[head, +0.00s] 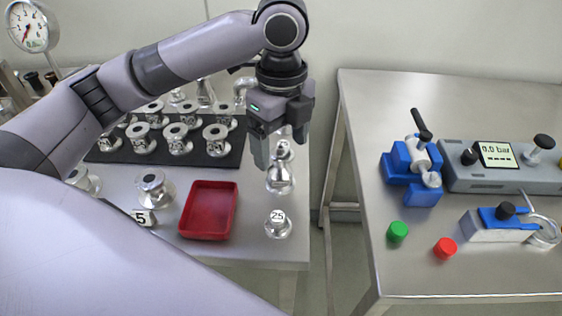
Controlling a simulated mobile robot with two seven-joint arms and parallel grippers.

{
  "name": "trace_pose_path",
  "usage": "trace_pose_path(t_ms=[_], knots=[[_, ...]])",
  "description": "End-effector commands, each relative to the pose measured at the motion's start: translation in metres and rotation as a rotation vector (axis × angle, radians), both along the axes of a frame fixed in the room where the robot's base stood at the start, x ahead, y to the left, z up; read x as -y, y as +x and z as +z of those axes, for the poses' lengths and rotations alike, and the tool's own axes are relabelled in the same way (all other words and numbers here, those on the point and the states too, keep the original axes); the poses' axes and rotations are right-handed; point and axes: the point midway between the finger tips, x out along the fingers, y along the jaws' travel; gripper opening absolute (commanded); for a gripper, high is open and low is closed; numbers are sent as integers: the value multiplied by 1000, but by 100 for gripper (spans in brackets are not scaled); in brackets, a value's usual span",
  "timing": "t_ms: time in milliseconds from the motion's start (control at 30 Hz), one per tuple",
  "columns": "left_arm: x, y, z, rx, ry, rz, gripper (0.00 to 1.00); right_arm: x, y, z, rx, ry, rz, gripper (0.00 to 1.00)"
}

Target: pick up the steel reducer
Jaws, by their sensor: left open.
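A shiny steel piece that narrows from a wide base to a slim neck, which looks like the steel reducer (280,181), stands upright near the right edge of the left table. My left gripper (280,150) comes down from above, open, with its fingers around or just in front of the piece's upper part. Whether they touch it I cannot tell. The gripper partly hides the top of the piece. My right gripper is not in view.
A steel flanged part labelled 25 (278,224) stands in front of it. A red tray (209,210) lies to the left. Several flanged fittings stand on a black mat (233,155) behind. A gap separates this table from the right table (350,120), which holds a blue clamp (411,160).

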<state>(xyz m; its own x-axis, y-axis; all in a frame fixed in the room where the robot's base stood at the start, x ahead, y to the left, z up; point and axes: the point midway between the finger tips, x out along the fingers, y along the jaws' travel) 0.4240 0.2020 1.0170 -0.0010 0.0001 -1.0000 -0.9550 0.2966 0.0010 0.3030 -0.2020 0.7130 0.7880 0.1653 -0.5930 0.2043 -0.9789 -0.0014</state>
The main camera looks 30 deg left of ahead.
Motion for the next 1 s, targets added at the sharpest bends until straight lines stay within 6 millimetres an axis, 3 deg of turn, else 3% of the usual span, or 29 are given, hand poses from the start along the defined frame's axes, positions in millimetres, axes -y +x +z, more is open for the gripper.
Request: trace_pose_path(t_ms=[433,767,933,1000], knots=[[-8,8,-58,-1,1,0,82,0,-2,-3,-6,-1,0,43],[-8,8,-65,0,1,0,82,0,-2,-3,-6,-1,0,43],[-7,8,-65,0,0,0,27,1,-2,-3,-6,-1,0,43],[-7,8,-65,1,0,0,23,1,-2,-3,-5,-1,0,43]])
